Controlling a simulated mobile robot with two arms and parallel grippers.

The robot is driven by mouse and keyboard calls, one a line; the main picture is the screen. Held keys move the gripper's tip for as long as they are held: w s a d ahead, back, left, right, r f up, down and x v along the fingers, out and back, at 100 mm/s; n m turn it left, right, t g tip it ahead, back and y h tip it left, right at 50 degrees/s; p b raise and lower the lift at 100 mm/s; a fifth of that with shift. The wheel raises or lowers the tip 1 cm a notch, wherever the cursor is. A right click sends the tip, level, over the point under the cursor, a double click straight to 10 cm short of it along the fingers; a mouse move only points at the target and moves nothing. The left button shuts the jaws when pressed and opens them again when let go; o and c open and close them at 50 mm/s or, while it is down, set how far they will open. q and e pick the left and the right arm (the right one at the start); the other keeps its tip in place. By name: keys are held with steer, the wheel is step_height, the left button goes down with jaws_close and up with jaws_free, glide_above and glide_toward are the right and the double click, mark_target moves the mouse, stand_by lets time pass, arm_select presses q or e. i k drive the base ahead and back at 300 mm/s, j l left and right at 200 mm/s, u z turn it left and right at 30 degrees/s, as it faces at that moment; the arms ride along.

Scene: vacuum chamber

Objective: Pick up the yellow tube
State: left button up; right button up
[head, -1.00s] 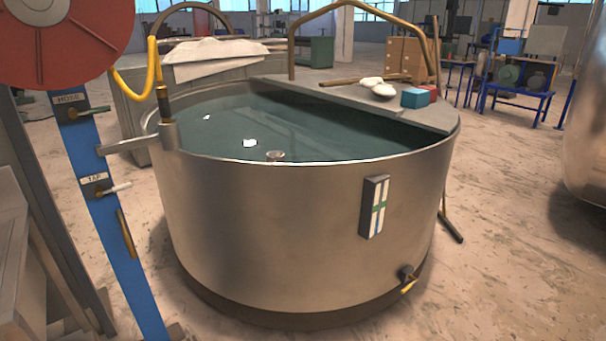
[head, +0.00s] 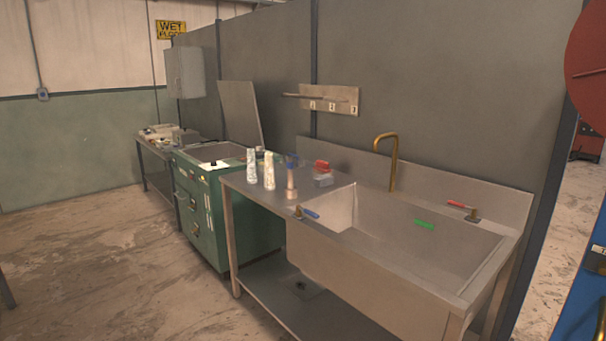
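No yellow tube can be made out in the head view now. Neither of my grippers is in view. A steel sink bench (head: 260,204) stands against a grey partition. On its left end stand two pale patterned cylinders (head: 251,166), and beside them a pinkish upright item with a blue top (head: 291,178). A brass tap (head: 393,160) rises behind the basin.
A green cabinet (head: 203,225) and a low table (head: 155,165) continue to the left. A red sponge-like block (head: 322,167) lies on the bench, a green item (head: 425,224) in the basin. A red reel (head: 588,65) is at the right edge. The left floor is clear.

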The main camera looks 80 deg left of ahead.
mark_target(269, 172)
steer(key=u, duration=2.9)
steer(key=i+j+z, duration=0.1)
steer(key=z, duration=0.65)
steer(key=i+j+z, duration=0.35)
steer(key=j, duration=0.3)
steer(key=i+j+z, duration=0.3)
steer(key=j, duration=0.45)
steer(key=i+j+z, duration=0.15)
steer(key=j, duration=0.25)
steer(key=i, duration=0.05)
